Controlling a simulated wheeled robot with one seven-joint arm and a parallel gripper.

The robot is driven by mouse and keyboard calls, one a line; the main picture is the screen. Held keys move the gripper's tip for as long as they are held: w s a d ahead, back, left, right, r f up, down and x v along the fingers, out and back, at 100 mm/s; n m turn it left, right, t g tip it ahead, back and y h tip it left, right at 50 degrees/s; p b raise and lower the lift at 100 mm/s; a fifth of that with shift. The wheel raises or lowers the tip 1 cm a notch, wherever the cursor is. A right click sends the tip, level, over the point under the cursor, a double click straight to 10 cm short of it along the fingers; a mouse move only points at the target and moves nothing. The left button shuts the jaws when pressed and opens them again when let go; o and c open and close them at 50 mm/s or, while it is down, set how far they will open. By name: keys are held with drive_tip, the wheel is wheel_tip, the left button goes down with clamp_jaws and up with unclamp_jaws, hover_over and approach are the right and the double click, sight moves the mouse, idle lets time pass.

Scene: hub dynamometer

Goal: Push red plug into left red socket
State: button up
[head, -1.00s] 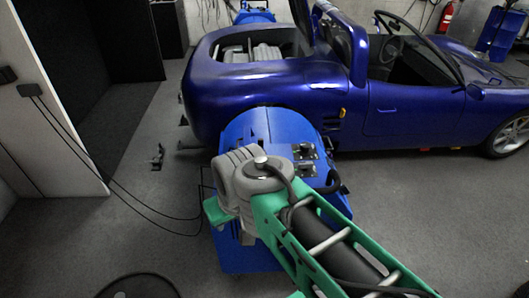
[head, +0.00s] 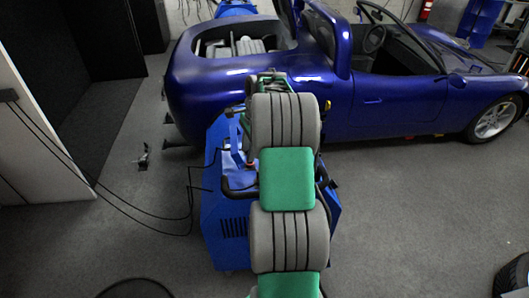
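My grey and green arm stretches up the middle of the head view and covers much of the unit's top and right side. I cannot make out the red plug or the left red socket. My gripper cannot be made out either, as the arm's links block the view toward its end.
A blue open-top car (head: 390,95) stands just beyond the unit. Black cables (head: 120,208) run from the left wall box to the unit. A small dark stand (head: 143,158) is on the floor at left. A tire (head: 513,275) shows at lower right.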

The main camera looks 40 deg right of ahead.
drive_tip(key=d+f+m+b, duration=0.1)
drive_tip(key=f+b, duration=0.1)
drive_tip(key=f, duration=0.1)
drive_tip(key=d+f+m+b, duration=0.1)
drive_tip(key=d+f+b, duration=0.1)
drive_tip(key=f, duration=0.1)
drive_tip(key=s+d+f+m+b, duration=0.1)
drive_tip(key=d+f+b, duration=0.1)
drive_tip(key=f, duration=0.2)
drive_tip(key=shift+d+f, duration=0.1)
drive_tip(key=shift+d, duration=0.15)
drive_tip(key=shift+w+a+f, duration=0.15)
drive_tip(key=shift+a+f, duration=0.05)
drive_tip(key=shift+f, duration=0.7)
drive_tip(key=shift+w+a+f, duration=0.15)
drive_tip(key=shift+f, duration=0.75)
clamp_jaws()
drive_tip(key=shift+r, duration=0.1)
drive_tip(key=shift+r+p, duration=2.05)
drive_tip(key=shift+p, duration=0.1)
